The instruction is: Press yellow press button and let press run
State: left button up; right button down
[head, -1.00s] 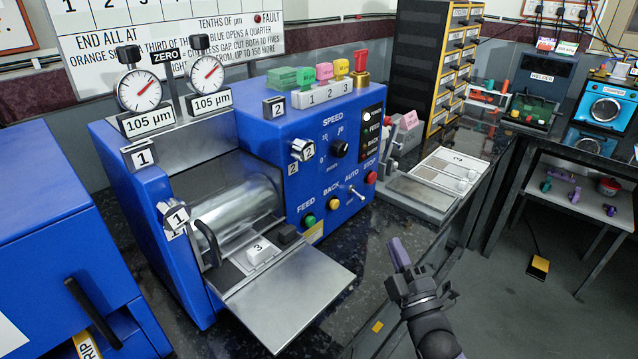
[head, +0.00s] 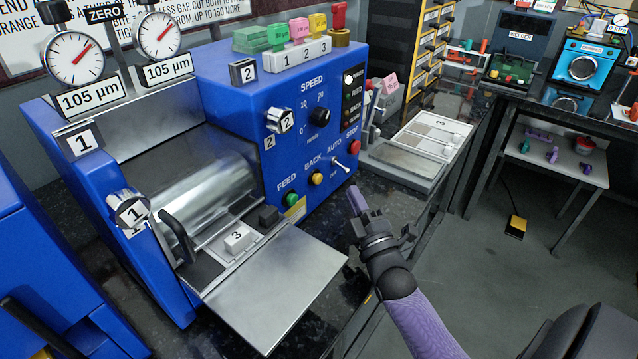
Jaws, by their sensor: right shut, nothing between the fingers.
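The blue roller press (head: 225,85) stands on the dark bench, with a shiny steel roller (head: 205,195) and a flat metal plate in front. A yellow button (head: 316,179) marked BACK sits low on its front panel, between the green FEED button (head: 292,200) and the AUTO toggle switch (head: 342,166). The red STOP button (head: 353,146) is up to the right. My right gripper (head: 357,202) is shut and empty, its purple fingers pointing up in front of the panel, right of the yellow button and apart from it. My left gripper is not in view.
The metal plate (head: 275,295) sticks out below the buttons, left of my right gripper. A tray with pale panels (head: 432,135) lies on the bench at the right. A yellow foot pedal (head: 515,227) is on the floor. Both dials read 105 µm.

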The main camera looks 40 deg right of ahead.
aim_at(318, 179)
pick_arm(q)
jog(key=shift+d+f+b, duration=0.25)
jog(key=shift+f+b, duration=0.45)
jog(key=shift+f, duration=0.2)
pick_arm(e)
jog(key=w, duration=0.2)
jog(key=w+a, duration=0.1)
jog(key=w, duration=0.1)
jog(key=shift+w+a, duration=0.1)
jog(key=shift+w, duration=0.1)
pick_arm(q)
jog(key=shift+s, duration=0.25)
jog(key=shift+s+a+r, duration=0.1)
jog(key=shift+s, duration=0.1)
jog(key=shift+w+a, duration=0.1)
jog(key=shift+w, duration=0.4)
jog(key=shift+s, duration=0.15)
